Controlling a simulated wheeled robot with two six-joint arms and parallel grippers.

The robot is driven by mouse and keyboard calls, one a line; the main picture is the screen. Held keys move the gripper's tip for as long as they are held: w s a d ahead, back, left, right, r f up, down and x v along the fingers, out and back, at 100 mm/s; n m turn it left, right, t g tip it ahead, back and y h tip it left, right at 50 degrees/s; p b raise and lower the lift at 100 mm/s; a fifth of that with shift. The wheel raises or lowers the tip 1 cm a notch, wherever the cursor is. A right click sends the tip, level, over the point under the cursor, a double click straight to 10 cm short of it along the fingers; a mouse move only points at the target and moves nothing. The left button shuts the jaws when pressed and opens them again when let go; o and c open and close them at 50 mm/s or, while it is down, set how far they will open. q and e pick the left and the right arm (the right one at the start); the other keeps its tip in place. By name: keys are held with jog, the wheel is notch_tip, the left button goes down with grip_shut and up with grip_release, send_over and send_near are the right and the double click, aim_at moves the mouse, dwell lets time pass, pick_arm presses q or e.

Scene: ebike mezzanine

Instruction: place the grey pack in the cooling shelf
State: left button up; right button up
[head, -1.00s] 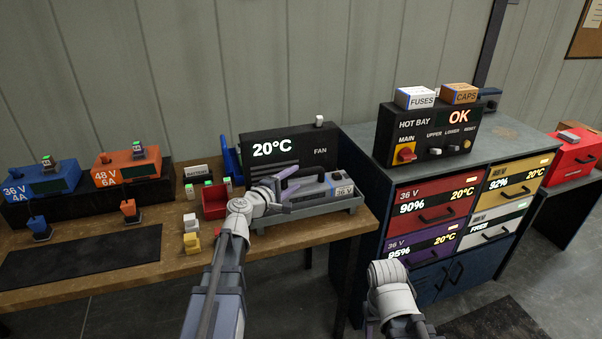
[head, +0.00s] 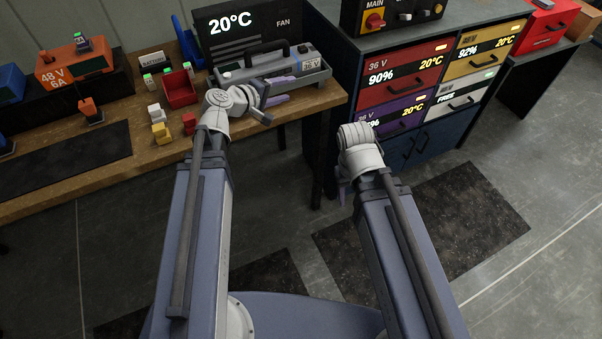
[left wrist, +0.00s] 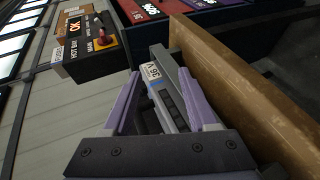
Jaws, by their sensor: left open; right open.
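The grey pack (head: 291,65), with a black handle and a 36 V label, lies in the tray of the cooling shelf (head: 252,36), in front of its dark 20°C FAN panel. My left gripper (head: 284,90) is open and empty, just in front of the pack's near side and apart from it. In the left wrist view the pack (left wrist: 172,104) shows beyond and between the spread purple fingers of this gripper (left wrist: 158,75). My right gripper (head: 342,192) hangs low in front of the cabinet; it is open, mostly hidden behind its wrist, and I see nothing in it.
A cabinet with red, yellow, purple and white drawers (head: 403,77) stands right of the bench (head: 170,155). The white drawer (head: 455,103) reads FREE. A red bin (head: 181,90) and several small blocks lie left of the tray. Floor in front is clear.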

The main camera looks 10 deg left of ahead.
pick_arm(q)
jog(key=s+d+f+m+g+y, duration=0.2)
jog(key=s+d+f+m+g, duration=0.65)
jog(key=s+d+f, duration=0.35)
jog(key=s+a+f+m+g+y, duration=0.1)
jog(key=s+m+y, duration=0.4)
jog(key=s, duration=0.5)
jog(key=shift+a+f+g+y, duration=0.4)
jog(key=shift+a+g+y, duration=0.4)
jog(key=shift+g+y, duration=0.25)
